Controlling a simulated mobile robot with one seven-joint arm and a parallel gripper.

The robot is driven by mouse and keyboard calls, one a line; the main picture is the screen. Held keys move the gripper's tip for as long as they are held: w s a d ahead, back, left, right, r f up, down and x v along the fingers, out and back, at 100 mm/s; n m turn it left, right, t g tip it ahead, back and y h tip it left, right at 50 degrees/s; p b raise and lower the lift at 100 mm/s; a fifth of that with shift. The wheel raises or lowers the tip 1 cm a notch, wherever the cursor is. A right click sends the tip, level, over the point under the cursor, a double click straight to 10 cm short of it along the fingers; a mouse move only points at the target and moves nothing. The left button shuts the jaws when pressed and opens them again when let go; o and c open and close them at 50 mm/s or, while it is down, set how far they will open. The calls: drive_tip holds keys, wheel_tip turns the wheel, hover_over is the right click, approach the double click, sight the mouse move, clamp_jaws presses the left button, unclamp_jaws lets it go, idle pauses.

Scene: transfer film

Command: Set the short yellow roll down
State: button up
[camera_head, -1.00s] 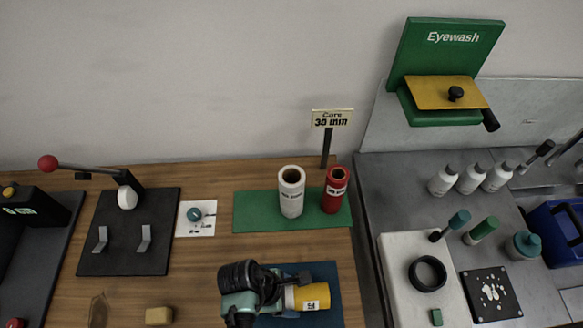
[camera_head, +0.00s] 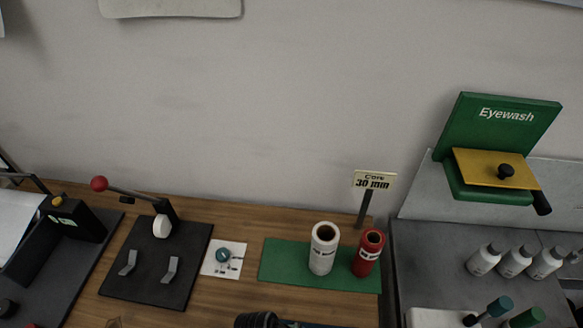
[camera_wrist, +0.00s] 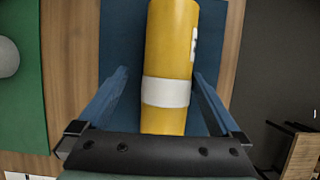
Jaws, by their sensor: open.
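The short yellow roll (camera_wrist: 172,45) with a white band lies on its side over the blue mat (camera_wrist: 122,40) in the wrist view. My gripper (camera_wrist: 160,76) is open, with one blue finger on each side of the roll. A gap shows at the left finger; the right finger is close to the roll, and I cannot tell whether it touches. In the head view only a dark part of my arm's end shows at the bottom edge, and the yellow roll is out of frame.
A white roll (camera_head: 323,252) and a red roll (camera_head: 367,255) stand upright on a green mat (camera_head: 285,262), before a "Core 30 mm" sign (camera_head: 374,181). A black board with a red-knobbed lever (camera_head: 100,184) is at left. Bottles (camera_head: 484,261) stand on the grey bench at right.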

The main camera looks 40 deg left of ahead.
drive_tip(key=v, duration=1.1)
drive_tip(key=shift+s, duration=0.15)
drive_tip(key=shift+a, duration=0.1)
drive_tip(key=w+a+r+m+t+y, duration=0.35)
drive_tip(key=w+r+m+t, duration=0.3)
drive_tip(key=w+r, duration=0.85)
drive_tip(key=w+d+r+m+t+y, duration=0.3)
drive_tip(key=w+r+m, duration=0.45)
drive_tip(key=r, duration=0.65)
drive_tip(key=d+r+m+t+h, duration=0.1)
drive_tip(key=d+r+m+t, duration=0.3)
drive_tip(key=r, duration=0.8)
drive_tip(key=d+r+m+t+h, duration=0.1)
drive_tip(key=d+r+t, duration=0.35)
drive_tip(key=r, duration=0.65)
drive_tip(key=s+d+r+m+t, duration=0.2)
drive_tip(key=s+r+m+t, duration=0.1)
drive_tip(key=r, duration=0.4)
drive_tip(key=s+d+r+m+t+h, duration=0.1)
drive_tip(key=s+d+r+m+t, duration=0.2)
drive_tip(key=s+r, duration=0.3)
drive_tip(key=shift+d+r+t, duration=0.35)
drive_tip(key=shift+r+t, duration=0.15)
drive_tip(key=shift+r, duration=0.45)
